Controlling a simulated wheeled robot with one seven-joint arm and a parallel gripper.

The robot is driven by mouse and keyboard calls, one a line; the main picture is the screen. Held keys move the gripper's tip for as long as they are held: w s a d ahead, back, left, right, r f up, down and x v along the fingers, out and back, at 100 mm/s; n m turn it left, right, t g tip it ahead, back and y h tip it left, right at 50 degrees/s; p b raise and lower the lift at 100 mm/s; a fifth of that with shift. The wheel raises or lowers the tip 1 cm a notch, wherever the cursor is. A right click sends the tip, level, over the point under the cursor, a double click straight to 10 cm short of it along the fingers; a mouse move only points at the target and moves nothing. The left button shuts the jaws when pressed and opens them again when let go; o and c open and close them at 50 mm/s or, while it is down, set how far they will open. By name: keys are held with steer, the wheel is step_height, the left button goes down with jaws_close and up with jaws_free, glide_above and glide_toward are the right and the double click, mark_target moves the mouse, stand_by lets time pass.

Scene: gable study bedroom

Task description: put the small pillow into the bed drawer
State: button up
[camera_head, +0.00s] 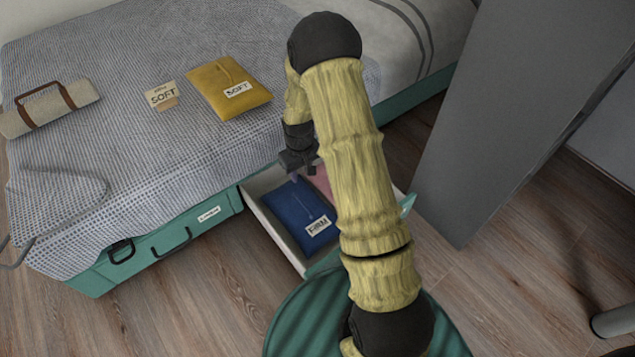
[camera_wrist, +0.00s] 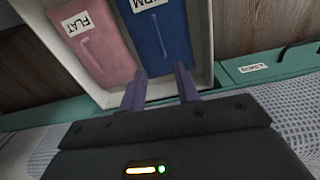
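A yellow pillow (camera_head: 222,80) with a SOFT label lies on the bed. The bed drawer (camera_head: 273,229) is pulled out from the bed's teal base. In it lie a blue pillow (camera_head: 297,212) with a label and a pink pillow (camera_head: 322,184), partly hidden by my arm. The wrist view shows the blue pillow (camera_wrist: 161,48) and the pink pillow (camera_wrist: 104,58), labelled FLAT, side by side in the drawer. My gripper (camera_head: 296,174) is above the drawer's bed-side edge. In the wrist view its fingers (camera_wrist: 161,84) are apart with nothing held between them.
A rolled blanket with a brown strap (camera_head: 46,107) lies farther left. A closed teal drawer (camera_head: 187,233) is left of the open one. A tall grey panel (camera_head: 500,110) stands at right.

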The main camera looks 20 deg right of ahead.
steer(key=s+a+r+m+t, duration=0.1)
steer(key=s+r+m+t, duration=0.1)
steer(key=s+r, duration=1.7)
steer(key=shift+s+r+m, duration=0.3)
steer(key=shift+r+m, duration=0.15)
steer(key=shift+m, duration=0.05)
